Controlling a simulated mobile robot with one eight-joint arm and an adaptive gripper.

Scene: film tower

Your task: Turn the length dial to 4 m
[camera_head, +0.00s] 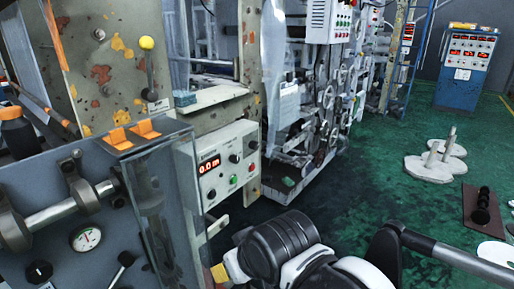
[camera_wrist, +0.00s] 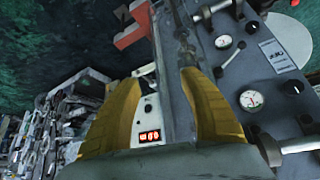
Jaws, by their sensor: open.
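The grey control box (camera_head: 222,172) stands at centre left in the head view, with a red display (camera_head: 208,165) reading 0.0 m. Small dark knobs (camera_head: 234,158) and green and red buttons are on its face; I cannot read which knob is the length dial. The box's red display also shows in the wrist view (camera_wrist: 149,136), upside down, with a dark knob (camera_wrist: 148,109) beside it. My gripper (camera_wrist: 158,80) has its two yellow fingers apart with nothing held between them. In the head view it is below the box, apart from it, with a bit of yellow finger showing.
A grey machine cabinet (camera_head: 90,250) with a round gauge (camera_head: 87,239), metal roller and orange clips stands close on the left. Film machinery (camera_head: 330,90) is behind.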

